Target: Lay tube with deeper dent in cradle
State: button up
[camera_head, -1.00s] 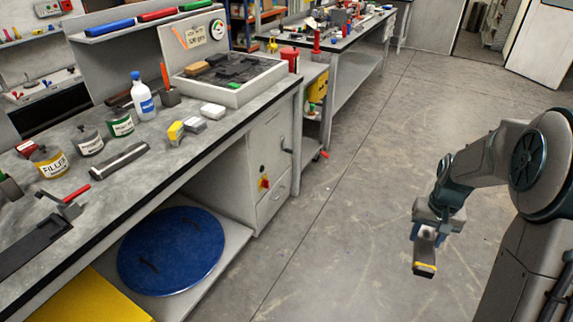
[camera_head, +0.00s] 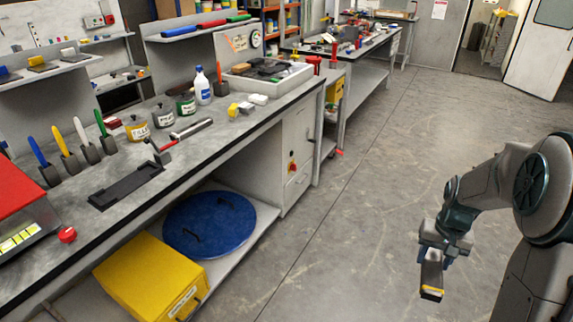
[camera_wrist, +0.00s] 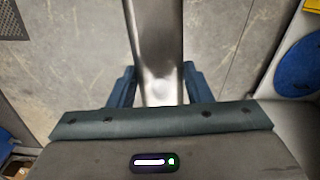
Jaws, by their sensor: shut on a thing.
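My gripper (camera_head: 438,252) is over open floor at the right, away from the bench. It is shut on a grey metal tube (camera_wrist: 157,40), which runs between the two blue fingers in the wrist view. The tube's shading is uneven near the fingers; I cannot judge a dent's depth. In the head view the held tube (camera_head: 431,275) points down and has a yellow end. A second metal tube (camera_head: 190,128) lies on the bench.
The workbench (camera_head: 200,155) carries tins, a white bottle (camera_head: 202,86), a grey tray (camera_head: 268,76) and several upright coloured-handled tools. A red-topped box (camera_head: 20,195) stands at the near left. A blue disc (camera_head: 210,225) and yellow case (camera_head: 150,278) sit below.

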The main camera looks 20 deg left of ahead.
aim_at(129, 184)
jog(key=u, duration=2.1)
